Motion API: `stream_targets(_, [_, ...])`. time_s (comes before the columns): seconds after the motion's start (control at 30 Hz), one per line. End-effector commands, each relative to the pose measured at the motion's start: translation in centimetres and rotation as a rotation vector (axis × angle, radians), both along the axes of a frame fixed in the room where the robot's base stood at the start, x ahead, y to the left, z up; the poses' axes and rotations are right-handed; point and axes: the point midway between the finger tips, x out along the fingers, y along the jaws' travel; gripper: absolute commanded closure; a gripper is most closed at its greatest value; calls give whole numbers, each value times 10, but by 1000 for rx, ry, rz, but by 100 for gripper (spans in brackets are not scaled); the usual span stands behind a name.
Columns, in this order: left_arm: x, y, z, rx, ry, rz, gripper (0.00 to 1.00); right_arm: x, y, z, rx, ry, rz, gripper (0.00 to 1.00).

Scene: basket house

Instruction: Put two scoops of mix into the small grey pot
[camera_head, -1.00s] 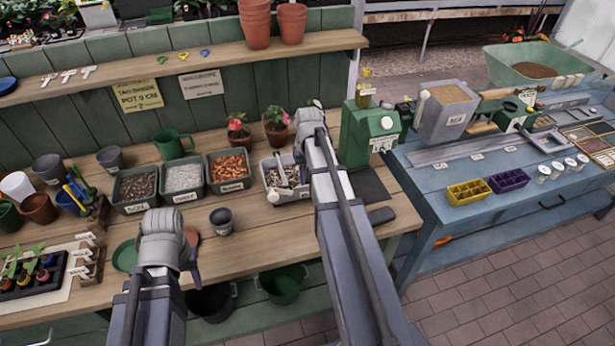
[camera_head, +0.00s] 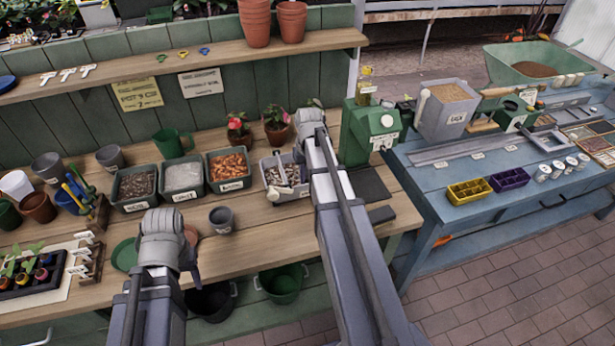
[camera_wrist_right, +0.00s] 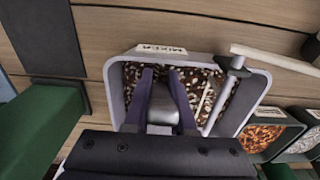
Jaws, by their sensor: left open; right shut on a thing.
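The small grey pot (camera_head: 222,219) stands upright on the wooden bench, right of my left gripper. The mix tub (camera_wrist_right: 117,95) is a grey tray of dark and pale bits with a label reading like "MIXED"; in the head view the tub (camera_head: 270,178) stands beside my right wrist. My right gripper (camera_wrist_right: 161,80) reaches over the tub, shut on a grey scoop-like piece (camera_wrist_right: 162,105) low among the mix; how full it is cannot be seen. A pale rod and grey bar (camera_wrist_right: 238,66) lie at the tub's rim. My left gripper (camera_head: 165,240) is open above the bench front; its fingertips are mostly hidden.
Bins of dark bits (camera_head: 136,187), white grains (camera_head: 182,179) and orange bits (camera_head: 229,170) stand left of the mix tub. Two potted flowers (camera_head: 276,128) stand behind it. A green box-shaped machine (camera_head: 362,135) is close on the right. A green saucer (camera_head: 125,256) lies near my left gripper.

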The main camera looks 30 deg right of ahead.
Motion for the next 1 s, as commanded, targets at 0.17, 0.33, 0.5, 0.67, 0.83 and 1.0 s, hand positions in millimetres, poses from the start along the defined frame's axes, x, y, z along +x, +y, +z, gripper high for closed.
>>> stream_targets(0.17, [0, 0, 15, 0, 0, 0, 50, -2, 0, 15, -3, -14, 0, 100])
stream_targets(0.33, [0, 0, 31, 0, 0, -1, 50, -3, 1, 32, -8, -36, 0, 100])
stream_targets(0.5, [0, 0, 47, 0, 0, -1, 50, -3, 1, 48, -13, -60, 0, 100])
stream_targets(0.67, [0, 0, 61, 0, 0, -2, 50, -5, 1, 63, -18, -80, 0, 100])
stream_targets(0.83, [0, 0, 77, 0, 0, -2, 50, -5, 1, 79, -23, -102, 0, 100])
stream_targets(1.0, [0, 0, 89, 0, 0, -1, 50, -6, 1, 92, -28, -123, 0, 100])
